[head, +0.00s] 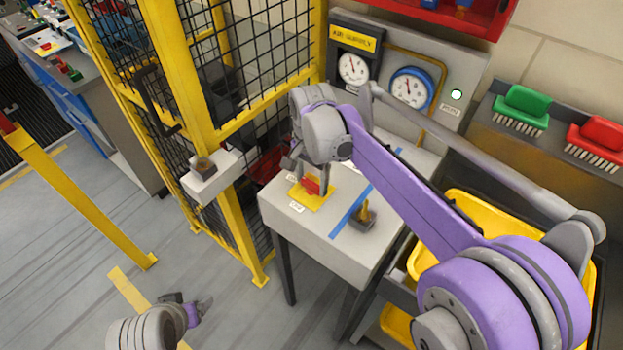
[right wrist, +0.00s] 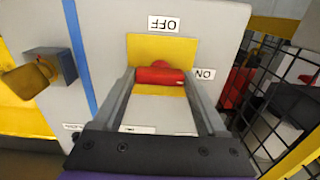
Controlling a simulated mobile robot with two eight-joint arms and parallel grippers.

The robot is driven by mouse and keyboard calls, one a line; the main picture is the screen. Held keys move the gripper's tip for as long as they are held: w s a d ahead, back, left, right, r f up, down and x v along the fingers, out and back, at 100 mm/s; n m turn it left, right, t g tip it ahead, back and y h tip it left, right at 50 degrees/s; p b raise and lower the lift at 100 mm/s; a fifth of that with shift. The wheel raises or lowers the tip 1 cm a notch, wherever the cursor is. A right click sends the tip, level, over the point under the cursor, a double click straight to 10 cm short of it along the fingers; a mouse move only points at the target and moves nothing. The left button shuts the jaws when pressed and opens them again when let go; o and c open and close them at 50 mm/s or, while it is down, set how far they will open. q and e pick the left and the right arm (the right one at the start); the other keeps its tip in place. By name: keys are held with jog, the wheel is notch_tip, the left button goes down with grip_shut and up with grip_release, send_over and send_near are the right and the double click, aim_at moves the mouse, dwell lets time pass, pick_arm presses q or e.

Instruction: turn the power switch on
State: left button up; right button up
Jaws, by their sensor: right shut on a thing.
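The power switch is a red handle (head: 311,186) on a yellow plate (head: 316,203) on the light grey bench top. In the right wrist view the red handle (right wrist: 160,76) lies crosswise over the yellow plate (right wrist: 150,47). An OFF label (right wrist: 163,23) is above the plate, and an ON label (right wrist: 205,73) is level with the handle's right end. My right gripper (right wrist: 160,80) is shut on the red handle, one finger at each end. In the head view this gripper (head: 309,178) partly hides the switch. My left gripper (head: 189,306) is low over the floor, its jaw gap unclear.
A gauge panel (head: 447,75) is behind. A yellow-framed mesh fence (head: 185,75) stands left; yellow bins (head: 480,208) are at right.

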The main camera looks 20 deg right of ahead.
aim_at(312, 183)
jog(key=o, duration=1.3)
jog(key=shift+r, duration=0.1)
notch_tip(312, 183, up, 11)
jog(key=shift+p, duration=0.35)
jog(key=shift+f, duration=0.2)
